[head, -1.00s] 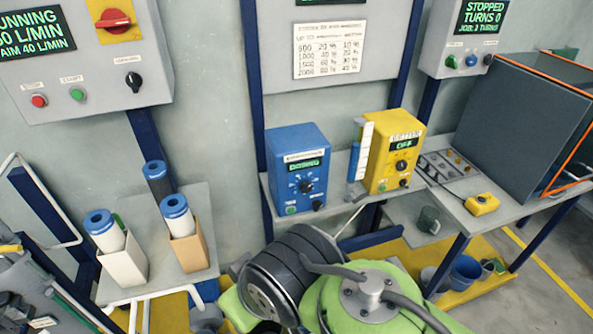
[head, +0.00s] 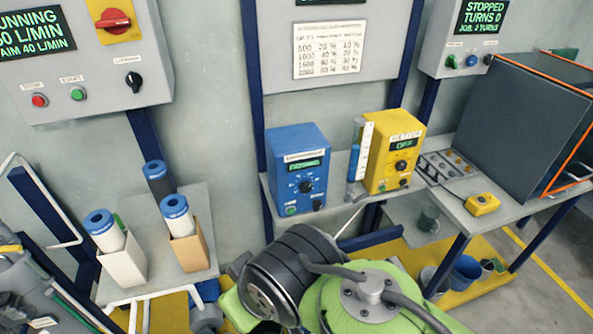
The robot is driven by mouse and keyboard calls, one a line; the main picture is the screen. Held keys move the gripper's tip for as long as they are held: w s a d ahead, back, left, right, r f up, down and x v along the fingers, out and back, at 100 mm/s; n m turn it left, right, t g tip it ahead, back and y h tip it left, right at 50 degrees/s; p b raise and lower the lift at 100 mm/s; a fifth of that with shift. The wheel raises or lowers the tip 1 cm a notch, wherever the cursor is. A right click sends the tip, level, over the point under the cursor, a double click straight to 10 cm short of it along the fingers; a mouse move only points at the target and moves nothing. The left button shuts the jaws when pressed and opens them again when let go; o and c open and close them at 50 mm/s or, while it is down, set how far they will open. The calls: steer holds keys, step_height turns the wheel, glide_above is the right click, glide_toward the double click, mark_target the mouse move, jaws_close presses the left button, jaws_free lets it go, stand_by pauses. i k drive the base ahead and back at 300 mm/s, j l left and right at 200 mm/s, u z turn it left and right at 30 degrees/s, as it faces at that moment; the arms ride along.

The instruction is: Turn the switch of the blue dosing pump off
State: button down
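The blue dosing pump (head: 297,165) stands on a grey shelf against the wall, left of a yellow unit. Its lit green display (head: 305,165) seems to read "DOSING". A dial (head: 305,186) with pale marks is on its front. Below are a green button (head: 291,210) at left and a small dark switch (head: 317,205) at right; the switch's setting is too small to tell. My green and black arm links fill the bottom centre, below and in front of the pump. My gripper's fingertips do not show.
The yellow unit (head: 391,150) shows "OFF", with a clear-and-blue cylinder (head: 355,160) beside it. A grey control box (head: 85,60) hangs at left above blue-topped cylinders in holders.

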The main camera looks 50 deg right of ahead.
mark_target(317, 204)
steer(key=z, duration=1.35)
